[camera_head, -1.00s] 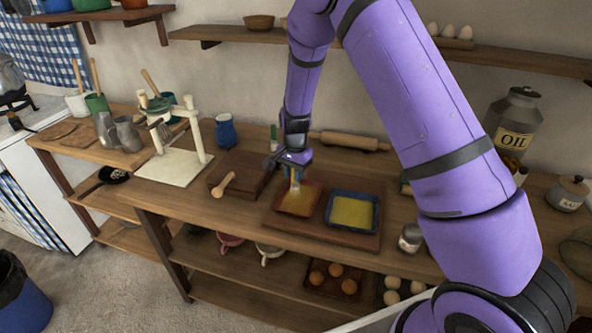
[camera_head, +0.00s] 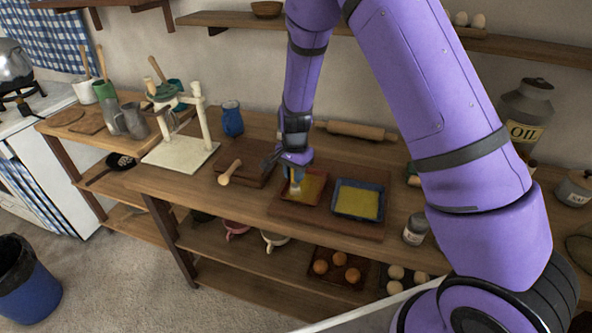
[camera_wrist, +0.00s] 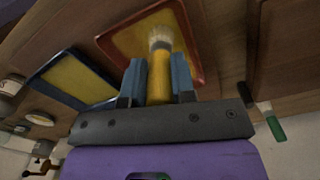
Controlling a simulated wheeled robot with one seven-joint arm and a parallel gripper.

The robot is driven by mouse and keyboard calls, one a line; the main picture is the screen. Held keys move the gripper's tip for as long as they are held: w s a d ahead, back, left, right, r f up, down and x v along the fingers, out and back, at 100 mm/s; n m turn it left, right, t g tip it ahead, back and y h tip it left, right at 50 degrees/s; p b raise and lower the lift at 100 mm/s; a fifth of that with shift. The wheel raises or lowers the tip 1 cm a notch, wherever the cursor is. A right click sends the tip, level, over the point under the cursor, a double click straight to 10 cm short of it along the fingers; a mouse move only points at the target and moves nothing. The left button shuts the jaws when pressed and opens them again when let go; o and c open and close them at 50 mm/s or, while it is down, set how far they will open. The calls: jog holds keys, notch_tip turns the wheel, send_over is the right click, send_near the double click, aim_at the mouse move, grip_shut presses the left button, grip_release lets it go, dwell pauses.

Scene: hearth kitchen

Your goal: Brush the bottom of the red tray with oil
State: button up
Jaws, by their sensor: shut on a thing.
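The red tray (camera_head: 313,188) lies on a brown board on the counter, its bottom yellow. In the wrist view the red tray (camera_wrist: 132,38) shows a yellow bottom inside a red rim. My gripper (camera_head: 292,165) is shut on a brush (camera_wrist: 160,68) with a yellow handle and pale bristles. The bristles point down over the red tray's bottom, at its left part in the head view; I cannot tell for sure whether they touch. A blue tray (camera_head: 357,201) with a yellow bottom lies just right of the red tray.
An oil can (camera_head: 526,112) stands at the back right, a jar (camera_head: 416,229) at the front right. A rolling pin (camera_head: 355,131) lies behind the trays. A wooden block with a wooden tool (camera_head: 229,172) lies to the left, beside a cream stand (camera_head: 180,153).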

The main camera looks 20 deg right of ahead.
jog(key=shift+r, duration=0.15)
jog(key=shift+r, duration=2.9)
jog(key=shift+w+r, duration=0.1)
jog(key=shift+r, duration=1.4)
